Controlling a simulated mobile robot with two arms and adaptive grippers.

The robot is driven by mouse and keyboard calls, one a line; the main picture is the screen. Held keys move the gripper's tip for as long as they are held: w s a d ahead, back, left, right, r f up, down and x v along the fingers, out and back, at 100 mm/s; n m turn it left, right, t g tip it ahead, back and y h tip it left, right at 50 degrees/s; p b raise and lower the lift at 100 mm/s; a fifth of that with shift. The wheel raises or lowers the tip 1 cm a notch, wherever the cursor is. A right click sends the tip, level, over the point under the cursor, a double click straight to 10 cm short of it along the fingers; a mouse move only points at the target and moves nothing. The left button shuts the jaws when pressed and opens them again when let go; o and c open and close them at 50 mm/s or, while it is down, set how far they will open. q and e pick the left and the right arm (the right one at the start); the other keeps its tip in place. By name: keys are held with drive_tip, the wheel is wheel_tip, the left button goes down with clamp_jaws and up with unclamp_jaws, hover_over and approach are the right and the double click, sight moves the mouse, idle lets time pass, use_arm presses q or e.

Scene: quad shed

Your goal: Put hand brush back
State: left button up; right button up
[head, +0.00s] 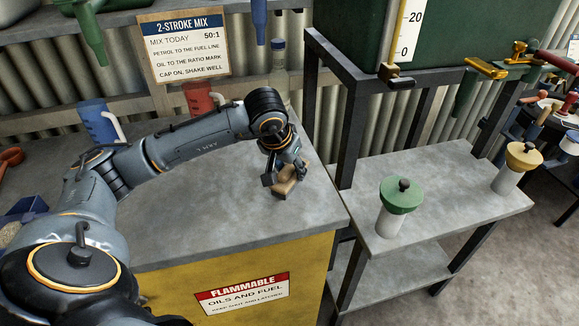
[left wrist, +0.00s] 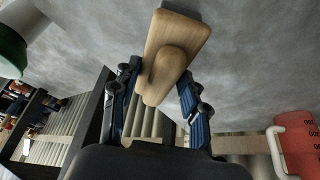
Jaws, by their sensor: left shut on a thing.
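The hand brush (head: 288,183) is a pale wooden piece at the right end of the grey bench top (head: 230,215) in the head view. My left gripper (head: 284,172) reaches down over it and is shut on it. In the left wrist view the wooden brush (left wrist: 178,45) shows its flat block and a rounded handle between the two fingers of my left gripper (left wrist: 160,95). Its bristles are hidden. I cannot tell whether the brush touches the bench. My right gripper is in neither view.
A red jug (head: 199,97) and a blue jug (head: 97,122) stand at the back of the bench, near a clear bottle (head: 278,62). Right of the bench, a metal stand (head: 445,190) bears a green-topped container (head: 400,200) and a yellow-topped one (head: 520,160).

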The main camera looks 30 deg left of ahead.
use_arm(q)
drive_tip(key=o, duration=1.2)
drive_tip(key=shift+r, duration=0.35)
drive_tip(key=b+v, duration=0.1)
drive_tip(key=v, duration=1)
drive_tip(key=shift+s+r, duration=0.15)
drive_tip(key=shift+r, duration=0.15)
